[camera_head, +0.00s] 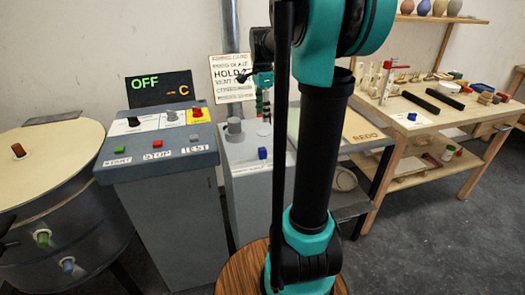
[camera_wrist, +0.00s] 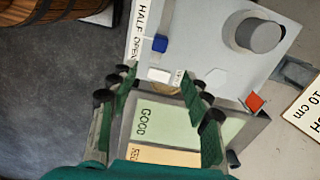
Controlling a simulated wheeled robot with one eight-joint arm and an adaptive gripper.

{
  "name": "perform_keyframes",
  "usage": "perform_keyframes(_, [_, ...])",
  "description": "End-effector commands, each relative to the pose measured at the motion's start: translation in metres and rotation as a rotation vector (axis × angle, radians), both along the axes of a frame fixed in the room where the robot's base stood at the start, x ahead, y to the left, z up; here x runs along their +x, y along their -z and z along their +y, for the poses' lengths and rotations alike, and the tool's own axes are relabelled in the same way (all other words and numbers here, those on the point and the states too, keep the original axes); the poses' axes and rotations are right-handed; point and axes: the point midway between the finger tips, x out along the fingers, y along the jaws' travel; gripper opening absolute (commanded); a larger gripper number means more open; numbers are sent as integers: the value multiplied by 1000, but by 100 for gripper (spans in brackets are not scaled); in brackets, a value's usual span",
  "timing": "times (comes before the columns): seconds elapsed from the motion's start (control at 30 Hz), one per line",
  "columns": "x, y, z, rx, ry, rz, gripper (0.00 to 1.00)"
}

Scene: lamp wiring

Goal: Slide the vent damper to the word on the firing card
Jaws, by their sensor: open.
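The firing card (camera_head: 228,72) hangs on the wall at the back; "HOLD" and "VENT" show, but the word after "VENT" is too small and partly covered to read. A small blue knob (camera_head: 262,153), seemingly the vent damper's, is on the grey box. In the wrist view the blue knob (camera_wrist: 160,43) is beside a white strip reading "HALF OPEN" (camera_wrist: 137,33). My gripper (camera_wrist: 162,84) is open and empty, its fingertips apart from the knob, which lies beyond them. The head view shows my gripper (camera_head: 264,108) over the box's back part.
The grey box (camera_wrist: 210,50) also carries a round grey knob (camera_wrist: 260,34) and a red piece (camera_wrist: 255,102). A tray with a green "GOOD" panel (camera_wrist: 160,120) lies under my fingers. A control console (camera_head: 160,150) stands left, a drum kiln (camera_head: 60,200) beyond it, a wooden workbench (camera_head: 430,125) right.

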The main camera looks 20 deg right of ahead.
Motion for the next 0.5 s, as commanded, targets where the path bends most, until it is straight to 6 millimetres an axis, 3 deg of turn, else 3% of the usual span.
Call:
perform_keyframes(0.23, [0, 13, 0, 0, 44, 0, 48])
perform_keyframes(0.5, [0, 62, 0, 0, 42, -1, 48])
